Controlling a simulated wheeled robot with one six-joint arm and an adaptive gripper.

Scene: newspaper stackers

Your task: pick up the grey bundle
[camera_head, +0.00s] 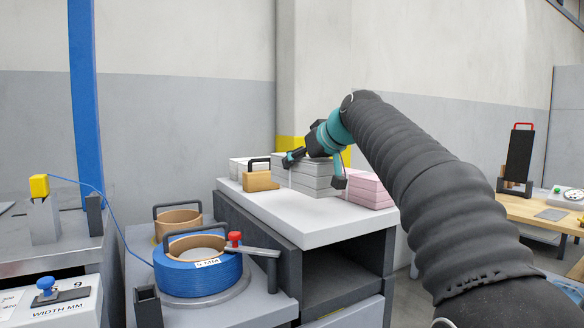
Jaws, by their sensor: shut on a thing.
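The grey bundle (304,180) is a stack of grey sheets on the white top of a cabinet (318,222). It stands between a pale bundle (242,169) on the left and a pink bundle (370,190) on the right. My gripper (316,172) comes down from above, with one finger at the grey bundle's left side and the other at its right front. It is shut on the grey bundle. The bundle's top is partly hidden by my gripper. I cannot tell whether its underside touches the cabinet top.
A tan block with a dark handle (262,180) stands just left of the grey bundle. A blue strap coil (197,273) sits on a lower surface at the left front. A yellow-marked pillar (297,85) rises behind. The cabinet top's front is clear. A wooden table (540,212) stands far right.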

